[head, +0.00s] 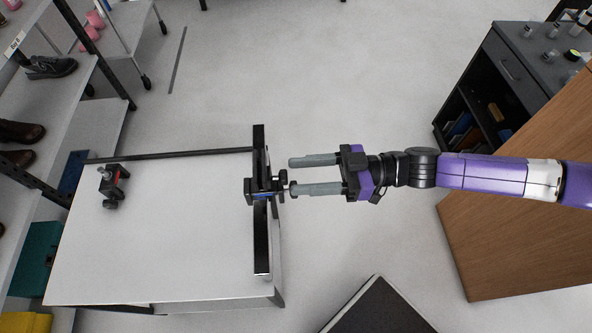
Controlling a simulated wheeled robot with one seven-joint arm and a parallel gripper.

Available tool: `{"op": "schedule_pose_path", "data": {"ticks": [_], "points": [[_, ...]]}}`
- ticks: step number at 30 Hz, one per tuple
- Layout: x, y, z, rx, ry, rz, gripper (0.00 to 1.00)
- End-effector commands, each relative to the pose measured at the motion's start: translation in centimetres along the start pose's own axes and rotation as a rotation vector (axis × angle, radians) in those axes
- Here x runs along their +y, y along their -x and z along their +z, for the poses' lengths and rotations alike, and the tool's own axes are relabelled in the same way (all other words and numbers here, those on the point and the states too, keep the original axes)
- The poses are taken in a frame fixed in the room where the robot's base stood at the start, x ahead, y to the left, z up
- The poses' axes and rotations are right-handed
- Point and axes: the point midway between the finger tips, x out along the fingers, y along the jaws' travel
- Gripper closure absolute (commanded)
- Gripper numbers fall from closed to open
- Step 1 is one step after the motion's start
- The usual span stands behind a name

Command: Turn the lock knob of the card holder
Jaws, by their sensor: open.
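A black card holder (263,191) with a small blue part sits at the right edge of the white table, on a long black rail. Its dark lock knob (283,182) sticks out on the right side. My gripper (292,176) comes from the right with two long grey fingers spread apart and nothing between them. The fingertips are just right of the knob. The lower fingertip is close to the knob's lower right; I cannot tell whether they touch. The upper fingertip is above and clear of it. The heights of knob and fingers are hard to judge from above.
A second black clamp (112,185) with a red part stands on the left of the white table (180,240). A thin dark bar (170,155) runs along its back edge. A shoe shelf is at left, a wooden surface (510,230) at right. The floor behind is open.

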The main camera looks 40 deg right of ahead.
Motion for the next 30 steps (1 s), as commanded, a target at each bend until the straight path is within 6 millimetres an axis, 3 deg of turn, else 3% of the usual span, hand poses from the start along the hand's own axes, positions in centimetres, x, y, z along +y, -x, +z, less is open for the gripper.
{"op": "schedule_pose_path", "data": {"ticks": [5,13,14,21,30], "points": [[-0.01,-1.36,-0.02,0.000,0.000,0.000,0.51],[0.02,-1.53,0.05,-0.001,0.001,0.001,0.51],[0.02,-1.52,0.05,-0.001,0.001,0.001,0.53],[0.02,-1.51,0.03,-0.001,0.001,0.001,1.00],[0.02,-1.49,-0.02,-0.001,0.024,0.001,1.00]]}}
